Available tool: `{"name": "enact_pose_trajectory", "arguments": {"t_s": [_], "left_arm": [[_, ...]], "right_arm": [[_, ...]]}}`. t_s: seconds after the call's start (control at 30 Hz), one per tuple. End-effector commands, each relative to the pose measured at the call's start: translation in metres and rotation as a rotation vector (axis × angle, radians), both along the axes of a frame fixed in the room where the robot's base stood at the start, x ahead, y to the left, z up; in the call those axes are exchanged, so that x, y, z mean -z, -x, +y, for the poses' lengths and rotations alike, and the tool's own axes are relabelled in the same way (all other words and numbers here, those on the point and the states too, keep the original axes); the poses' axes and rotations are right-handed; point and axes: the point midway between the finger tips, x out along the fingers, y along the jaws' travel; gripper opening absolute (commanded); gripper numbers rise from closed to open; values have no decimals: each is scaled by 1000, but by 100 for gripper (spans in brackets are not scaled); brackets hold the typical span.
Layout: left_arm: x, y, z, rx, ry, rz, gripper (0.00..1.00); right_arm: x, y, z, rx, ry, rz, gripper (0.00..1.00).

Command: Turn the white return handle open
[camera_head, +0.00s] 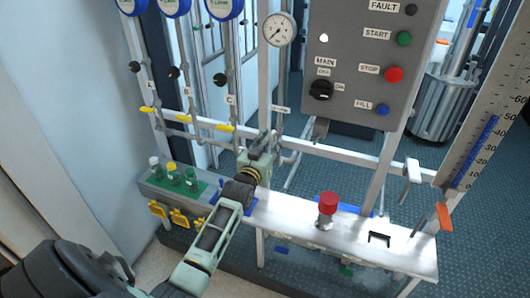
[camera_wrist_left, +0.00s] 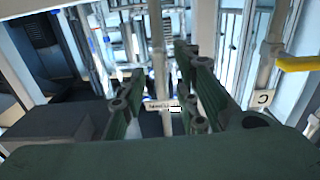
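My left gripper (camera_head: 262,148) is at the pipe rack, at the foot of a vertical grey pipe with a small white label (camera_head: 281,108). In the left wrist view its two green fingers (camera_wrist_left: 160,95) stand apart, with the pipe and a label (camera_wrist_left: 163,106) showing in the gap between them. I cannot tell whether the fingers touch anything. No white handle shows clearly at the gripper; the gripper may hide one. A white handle (camera_head: 412,171) sits farther right above the bench; I cannot read whether it is the return one. My right gripper is out of view.
Yellow handles (camera_head: 188,122) line pipes A, B and C at left. A grey control panel (camera_head: 370,60) hangs at upper right. The white bench (camera_head: 300,222) carries a red knob (camera_head: 327,205); an orange handle (camera_head: 444,217) is at its right end.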

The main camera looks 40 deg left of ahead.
Motion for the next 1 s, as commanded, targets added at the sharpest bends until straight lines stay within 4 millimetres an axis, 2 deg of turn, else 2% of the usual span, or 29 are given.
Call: {"name": "enact_pose_trajectory", "arguments": {"t_s": [0.3,0.5,0.7,1.0], "left_arm": [[2,64,-16,0,2,3,29],[1,96,-23,0,0,2,29],[0,108,-26,0,1,1,29],[0,108,-26,0,1,0,29]], "right_arm": [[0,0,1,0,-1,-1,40],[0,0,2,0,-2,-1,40],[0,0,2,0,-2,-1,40],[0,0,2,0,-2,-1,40]]}}
